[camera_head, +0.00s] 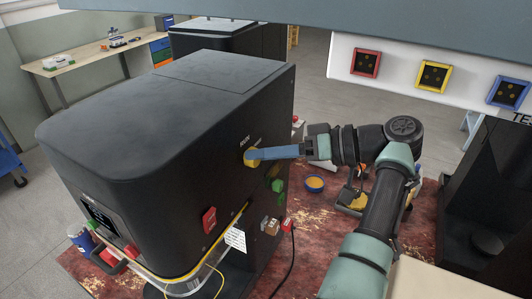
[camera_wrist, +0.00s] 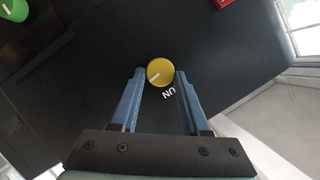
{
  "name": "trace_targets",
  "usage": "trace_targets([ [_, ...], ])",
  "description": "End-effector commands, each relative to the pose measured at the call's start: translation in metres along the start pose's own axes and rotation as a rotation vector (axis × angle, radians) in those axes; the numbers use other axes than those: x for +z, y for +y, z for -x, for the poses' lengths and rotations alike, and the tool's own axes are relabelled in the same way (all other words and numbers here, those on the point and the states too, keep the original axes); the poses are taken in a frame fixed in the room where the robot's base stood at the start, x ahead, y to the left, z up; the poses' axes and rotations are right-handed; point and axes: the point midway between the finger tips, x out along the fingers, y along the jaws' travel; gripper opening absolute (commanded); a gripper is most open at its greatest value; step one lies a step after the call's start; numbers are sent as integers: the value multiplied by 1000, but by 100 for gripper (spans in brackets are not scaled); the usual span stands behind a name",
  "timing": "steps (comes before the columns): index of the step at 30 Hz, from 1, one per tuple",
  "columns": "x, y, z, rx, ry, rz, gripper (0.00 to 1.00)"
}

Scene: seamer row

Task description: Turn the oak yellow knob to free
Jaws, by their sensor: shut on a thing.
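The yellow knob (camera_head: 251,159) is on the dark side panel of the big black machine (camera_head: 165,110), with a small white label just above it. In the wrist view the knob (camera_wrist: 160,72) is round, with a pale pointer line slanting to the lower left. Upside-down lettering, partly hidden, sits just below it there. My gripper (camera_head: 264,154) reaches in from the right with its blue fingers at the knob. In the wrist view the fingers of my gripper (camera_wrist: 159,80) stand on either side of the knob, shut on it.
A green knob (camera_head: 277,185) and a red knob (camera_head: 209,220) are on the same panel, lower down. A paper tag (camera_head: 235,239) and a yellow cable hang below. In the wrist view a green knob (camera_wrist: 13,10) and a red part (camera_wrist: 222,3) show at the top.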

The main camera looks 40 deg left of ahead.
Motion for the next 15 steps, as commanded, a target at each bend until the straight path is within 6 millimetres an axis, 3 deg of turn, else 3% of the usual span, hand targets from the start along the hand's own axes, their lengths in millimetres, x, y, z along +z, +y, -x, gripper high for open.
trace_targets([
  [15,0,2,0,-58,1,-139,0],
])
